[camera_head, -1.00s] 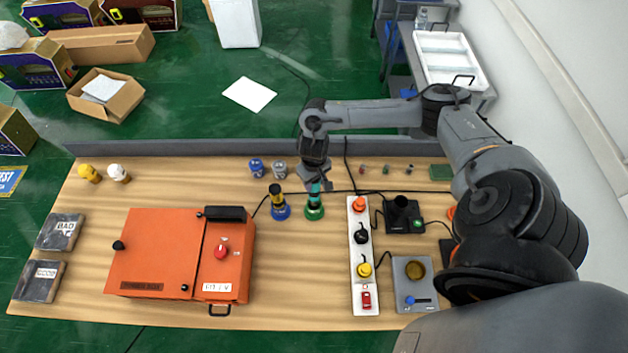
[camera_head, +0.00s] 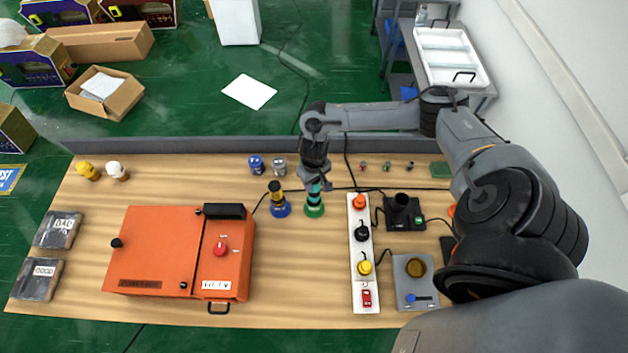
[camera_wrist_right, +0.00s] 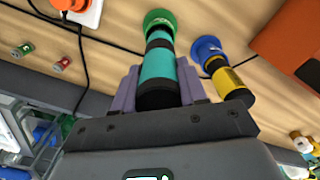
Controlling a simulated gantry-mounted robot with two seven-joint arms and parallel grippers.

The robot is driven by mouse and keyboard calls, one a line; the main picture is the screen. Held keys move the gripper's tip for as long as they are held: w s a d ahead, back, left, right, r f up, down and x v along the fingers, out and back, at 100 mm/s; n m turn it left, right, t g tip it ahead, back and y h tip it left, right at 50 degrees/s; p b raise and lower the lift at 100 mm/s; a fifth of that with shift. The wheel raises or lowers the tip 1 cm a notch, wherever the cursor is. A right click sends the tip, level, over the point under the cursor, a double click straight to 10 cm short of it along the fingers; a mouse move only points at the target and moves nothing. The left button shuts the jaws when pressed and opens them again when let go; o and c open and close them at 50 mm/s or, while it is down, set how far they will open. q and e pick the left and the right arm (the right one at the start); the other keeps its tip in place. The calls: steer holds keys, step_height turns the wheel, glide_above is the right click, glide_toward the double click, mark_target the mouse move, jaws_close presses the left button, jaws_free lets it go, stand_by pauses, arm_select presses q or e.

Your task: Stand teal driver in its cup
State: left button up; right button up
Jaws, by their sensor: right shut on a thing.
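The teal driver (camera_wrist_right: 158,65) has a teal and black handle and stands with its lower end at the green cup (camera_wrist_right: 160,20). In the head view the teal driver (camera_head: 314,190) is upright over the green cup (camera_head: 314,210). My right gripper (camera_head: 315,183) is shut on the teal driver's handle, and its fingers (camera_wrist_right: 160,88) sit on both sides of it in the wrist view. How deep the driver sits in the cup is hard to tell. My left gripper is not in view.
A yellow and black driver (camera_head: 276,192) stands in a blue cup (camera_head: 280,209) just left of the green cup. An orange box (camera_head: 155,255) lies to the left. A white switch strip (camera_head: 362,280) stands to the right. Bare table lies in front of the cups.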

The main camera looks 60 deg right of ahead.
steer(key=shift+f, duration=0.65)
steer(key=shift+f+b, duration=0.55)
steer(key=shift+f, duration=0.15)
steer(key=shift+f+b, duration=0.45)
steer(key=shift+f, duration=0.75)
steer(key=o, duration=1.2)
steer(key=shift+o, duration=0.2)
